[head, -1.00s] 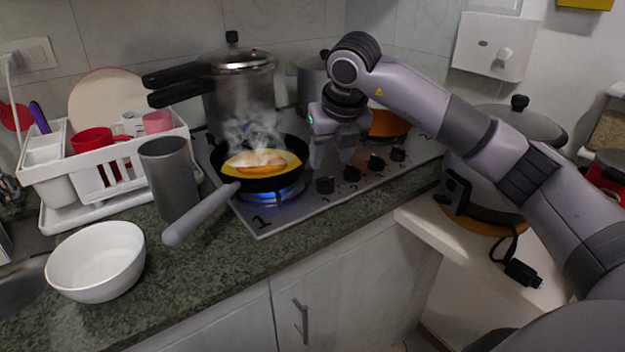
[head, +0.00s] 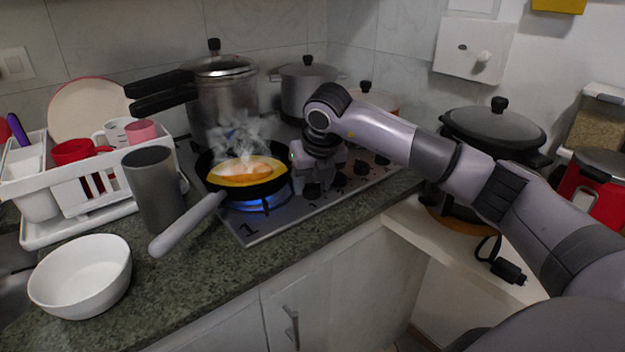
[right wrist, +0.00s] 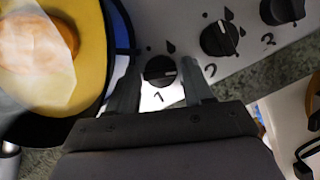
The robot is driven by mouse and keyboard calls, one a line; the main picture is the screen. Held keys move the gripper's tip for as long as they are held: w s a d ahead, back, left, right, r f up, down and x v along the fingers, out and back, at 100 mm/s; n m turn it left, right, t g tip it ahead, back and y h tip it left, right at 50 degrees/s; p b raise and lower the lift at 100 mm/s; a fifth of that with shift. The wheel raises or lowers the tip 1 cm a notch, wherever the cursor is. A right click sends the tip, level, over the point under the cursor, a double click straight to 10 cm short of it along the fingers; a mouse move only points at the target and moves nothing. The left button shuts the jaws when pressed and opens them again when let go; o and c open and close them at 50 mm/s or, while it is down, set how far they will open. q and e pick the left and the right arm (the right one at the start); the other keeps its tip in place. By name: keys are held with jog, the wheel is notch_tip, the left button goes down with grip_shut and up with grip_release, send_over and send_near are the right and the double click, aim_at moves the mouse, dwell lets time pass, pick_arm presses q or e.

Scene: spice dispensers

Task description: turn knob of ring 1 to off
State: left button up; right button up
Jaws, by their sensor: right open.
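The knob of ring 1 (right wrist: 160,70) is black and round with a white pointer line, directed roughly right in the right wrist view; a printed 1 is beside it. My right gripper (right wrist: 161,80) is open, its fingers on either side of this knob with gaps visible. In the head view my right gripper (head: 313,188) is low over the front of the stove (head: 290,222) and hides the ring 1 knob. A blue flame (head: 258,204) burns on ring 1 under the frying pan (head: 206,190). My left gripper is not in view.
The steaming pan holds yellow and orange food (head: 243,172) close left of my right gripper. Its handle (head: 187,223) sticks out over the counter. The knob of ring 2 (right wrist: 219,38) is close right. A pressure cooker (head: 222,100) and pots stand behind.

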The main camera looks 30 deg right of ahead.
jog(key=c, duration=0.8)
jog(key=shift+n, duration=0.4)
jog(key=n, duration=0.1)
jog(key=n+y, duration=0.1)
jog(key=n, duration=0.1)
jog(key=shift+d+n+y, duration=0.2)
jog(key=shift+n+y, duration=0.1)
jog(key=n, duration=0.1)
jog(key=n+y, duration=0.1)
jog(key=n, duration=0.1)
jog(key=shift+w+d+r+n, duration=0.1)
jog(key=shift+r+n, duration=0.05)
jog(key=shift+n, duration=0.15)
jog(key=shift+n+g+y+p, duration=0.3)
jog(key=shift+n+y+p, duration=0.25)
jog(key=shift+n, duration=0.35)
jog(key=n+g+y+p, duration=0.1)
jog(key=n, duration=0.2)
jog(key=shift+w+n, duration=0.1)
jog(key=shift+n, duration=0.2)
jog(key=shift+d+n+g+y+p, duration=0.1)
jog(key=shift+n+g+y+p, duration=0.4)
jog(key=shift+n, duration=1.4)
jog(key=shift+w, duration=0.1)
